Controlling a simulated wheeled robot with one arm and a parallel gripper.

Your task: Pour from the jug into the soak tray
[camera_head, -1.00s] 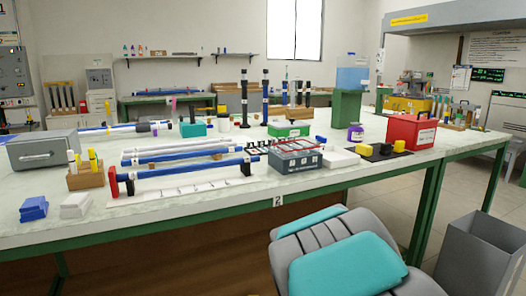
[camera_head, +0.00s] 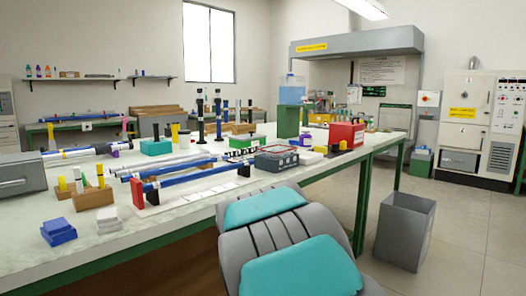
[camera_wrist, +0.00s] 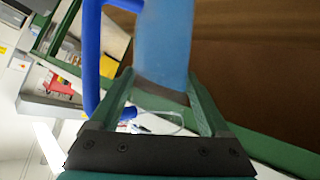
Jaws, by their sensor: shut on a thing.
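My gripper (camera_wrist: 160,88) shows only in the wrist view, its two green fingers shut on a light blue piece. This piece, with a darker blue curved bar (camera_wrist: 91,60) beside it, appears to be part of the jug (camera_wrist: 165,42). The top of the piece runs out of the picture, so its mouth and contents are hidden. I cannot tell how far it is tilted. The head view shows neither my gripper nor the held jug. I cannot tell which of the small containers on the bench, if any, is the soak tray.
The long bench (camera_head: 200,207) carries blue rods (camera_head: 190,177), a grey-green box (camera_head: 276,160), a red box (camera_head: 346,134) and a grey metal case (camera_head: 22,172). A grey bin (camera_head: 405,232) stands right; floor beyond is clear.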

